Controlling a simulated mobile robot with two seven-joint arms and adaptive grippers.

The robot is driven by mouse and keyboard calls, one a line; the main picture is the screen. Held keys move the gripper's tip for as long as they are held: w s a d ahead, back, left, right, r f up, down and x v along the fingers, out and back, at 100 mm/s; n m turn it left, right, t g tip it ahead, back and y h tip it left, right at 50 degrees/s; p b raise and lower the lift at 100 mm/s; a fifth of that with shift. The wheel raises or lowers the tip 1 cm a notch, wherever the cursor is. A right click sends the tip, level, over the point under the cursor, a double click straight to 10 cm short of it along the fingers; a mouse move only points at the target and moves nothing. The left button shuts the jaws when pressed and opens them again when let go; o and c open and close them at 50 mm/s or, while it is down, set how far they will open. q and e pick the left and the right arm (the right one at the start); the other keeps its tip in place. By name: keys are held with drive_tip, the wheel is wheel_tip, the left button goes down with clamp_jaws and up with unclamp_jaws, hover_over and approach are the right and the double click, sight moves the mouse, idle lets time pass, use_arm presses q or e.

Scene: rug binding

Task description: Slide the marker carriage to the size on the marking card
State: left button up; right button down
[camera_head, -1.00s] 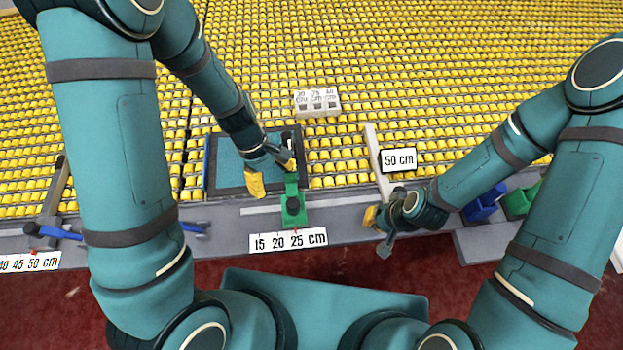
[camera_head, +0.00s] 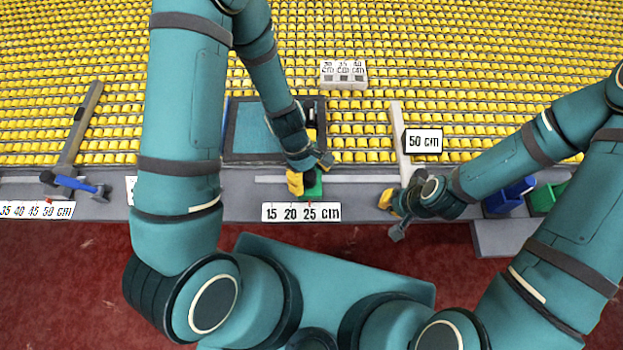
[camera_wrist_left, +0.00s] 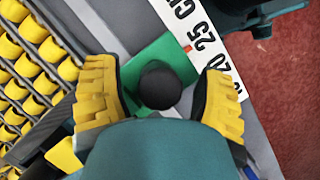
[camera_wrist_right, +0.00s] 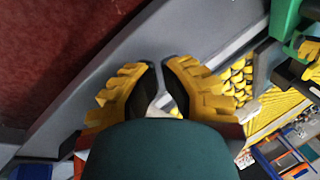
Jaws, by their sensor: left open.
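The green marker carriage (camera_head: 316,188) sits on the grey front rail, its red mark near the 25 on the strip reading 15 20 25 cm (camera_head: 300,212). The left wrist view shows the green carriage (camera_wrist_left: 150,55) and its round black knob (camera_wrist_left: 158,84). My left gripper (camera_head: 310,172) is open, with its yellow fingers on either side of the knob and visible gaps beside it. The marking card (camera_head: 423,142), reading 50 cm, stands further right. My right gripper (camera_head: 392,208) is at the rail's front edge below the card; its fingertips (camera_wrist_right: 163,75) are close together.
A second strip ending in 50 cm (camera_head: 36,210) lies at far left, near a blue-handled tool (camera_head: 82,186). A grey block labelled 30, 35, 40 cm (camera_head: 344,74) stands on the yellow rollers. Blue (camera_head: 508,198) and green (camera_head: 550,197) bins stand right.

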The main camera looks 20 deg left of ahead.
use_arm(q)
drive_tip(key=shift+s+d+f, duration=0.1)
drive_tip(key=shift+d+f, duration=0.05)
drive_tip(key=shift+f, duration=0.25)
use_arm(e)
drive_tip(key=shift+f, duration=0.1)
use_arm(q)
clamp_jaws()
drive_tip(key=a, duration=0.1)
drive_tip(key=s+a, duration=0.1)
drive_tip(key=a, duration=0.3)
drive_tip(key=shift+s, duration=0.25)
use_arm(e)
drive_tip(key=shift+f, duration=0.2)
